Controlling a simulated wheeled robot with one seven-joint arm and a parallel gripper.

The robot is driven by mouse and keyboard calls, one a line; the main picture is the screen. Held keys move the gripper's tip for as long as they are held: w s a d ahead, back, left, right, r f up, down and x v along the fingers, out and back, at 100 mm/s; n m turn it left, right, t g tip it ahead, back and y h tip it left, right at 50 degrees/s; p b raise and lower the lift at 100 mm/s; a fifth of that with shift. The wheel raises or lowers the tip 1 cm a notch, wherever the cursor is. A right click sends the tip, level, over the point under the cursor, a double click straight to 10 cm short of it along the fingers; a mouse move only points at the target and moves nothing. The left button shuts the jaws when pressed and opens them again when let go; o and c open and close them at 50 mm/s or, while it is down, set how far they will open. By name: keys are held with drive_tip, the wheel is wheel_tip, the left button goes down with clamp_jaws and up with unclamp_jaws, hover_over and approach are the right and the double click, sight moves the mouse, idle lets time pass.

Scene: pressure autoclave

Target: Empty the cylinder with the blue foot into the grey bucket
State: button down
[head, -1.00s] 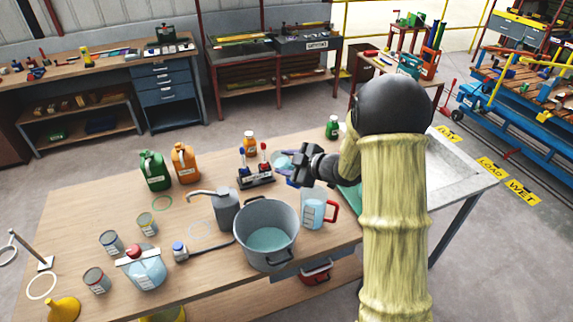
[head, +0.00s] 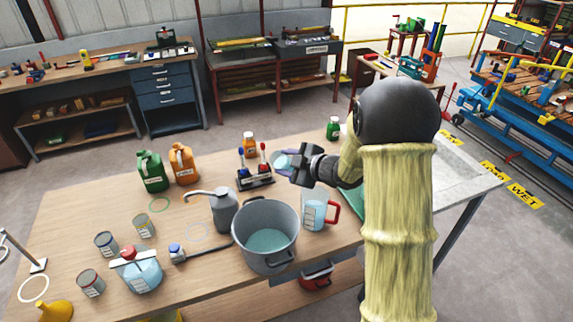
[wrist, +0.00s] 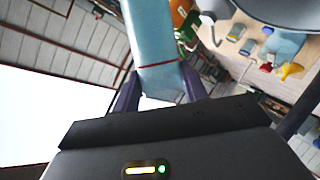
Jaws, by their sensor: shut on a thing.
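The grey bucket (head: 265,208) stands upright near the front edge of the wooden table, with pale blue-green liquid inside. My gripper (wrist: 156,90) is shut on a light blue, see-through cylinder (wrist: 152,35) with a thin red line across it. In the wrist view the cylinder runs up out of the top of the picture. In the head view my gripper (head: 292,174) is above the table, behind and slightly right of the bucket, and apart from it. Pale blue pieces show there behind the gripper, mostly hidden. I cannot make out the cylinder's blue foot or its tilt.
A jug (head: 315,208) with a red handle stands close to the bucket's right. A grey spouted can (head: 223,212) is close on its left. A rack (head: 254,178) with red and blue tops stands behind. Several tins and a red-topped bottle (head: 143,273) are at the left.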

drive_tip(key=shift+s+a+f+n+t+h+b, duration=0.15)
drive_tip(key=shift+f+n+t+b, duration=0.5)
drive_tip(key=shift+b, duration=2.6)
drive_tip(key=shift+s+a+f+n+t+h+b, duration=0.2)
drive_tip(key=shift+f+n+b, duration=0.8)
drive_tip(key=shift+b, duration=2.25)
drive_tip(key=shift+f+n+t+b, duration=0.45)
drive_tip(key=shift+f+b, duration=0.95)
drive_tip(key=shift+b, duration=2.15)
